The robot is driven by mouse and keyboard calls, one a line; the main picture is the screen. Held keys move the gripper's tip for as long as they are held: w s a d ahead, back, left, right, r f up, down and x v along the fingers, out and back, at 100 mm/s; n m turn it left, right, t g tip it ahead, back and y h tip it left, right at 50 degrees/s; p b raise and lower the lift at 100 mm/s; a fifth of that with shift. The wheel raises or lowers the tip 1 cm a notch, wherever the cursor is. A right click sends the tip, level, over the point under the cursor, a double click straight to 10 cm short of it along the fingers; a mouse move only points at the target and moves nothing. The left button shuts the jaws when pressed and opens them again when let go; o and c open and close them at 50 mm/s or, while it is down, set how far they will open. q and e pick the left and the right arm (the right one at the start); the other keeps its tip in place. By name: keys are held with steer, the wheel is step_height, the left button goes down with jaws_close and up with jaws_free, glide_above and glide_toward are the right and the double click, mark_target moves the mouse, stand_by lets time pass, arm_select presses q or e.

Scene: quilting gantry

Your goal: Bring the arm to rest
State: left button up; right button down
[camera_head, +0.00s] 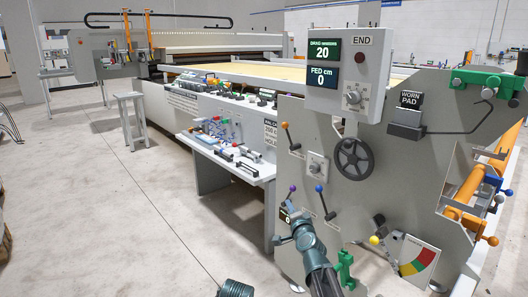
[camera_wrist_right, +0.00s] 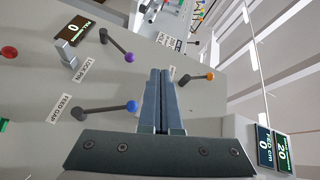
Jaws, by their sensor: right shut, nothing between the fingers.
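My right gripper (camera_head: 292,212) reaches up from the bottom of the head view, in front of the grey machine end panel (camera_head: 335,215). In the right wrist view its two fingers (camera_wrist_right: 160,85) lie together, shut and empty. The blue-knobbed lever (camera_head: 322,203), labelled FEED GAP, is just right of the gripper in the head view; it also shows in the right wrist view (camera_wrist_right: 110,107). A purple-knobbed lever (camera_wrist_right: 118,47) and a grey lock pin (camera_wrist_right: 67,53) are close by. Whether the fingers touch the panel is unclear.
A handwheel (camera_head: 353,157), an orange-knobbed lever (camera_head: 288,137) and a display box (camera_head: 343,65) reading 20 and 0 are on the panel. A side shelf (camera_head: 252,172) of small tools projects left. Green clamps (camera_head: 345,268) stick out low. The floor (camera_head: 100,220) at left is open.

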steer(key=s+a+f+n+g+y, duration=0.25)
steer(key=s+f+n+g, duration=0.7)
steer(key=s+f, duration=0.5)
steer(key=s+d+f+n+g+h, duration=0.2)
steer(key=s+d+f+g, duration=0.1)
steer(key=s, duration=0.5)
steer(key=s+d+f+n+g+h, duration=0.2)
steer(key=s+d+f+g, duration=0.1)
steer(key=s, duration=0.5)
steer(key=s+a+n+g+h, duration=0.25)
steer(key=s+a, duration=0.35)
steer(key=a, duration=0.4)
step_height(320, 180, up, 34)
steer(key=p, duration=3.3)
steer(key=shift+a+f+n+t+y, duration=0.2)
steer(key=shift+n+t+y, duration=0.2)
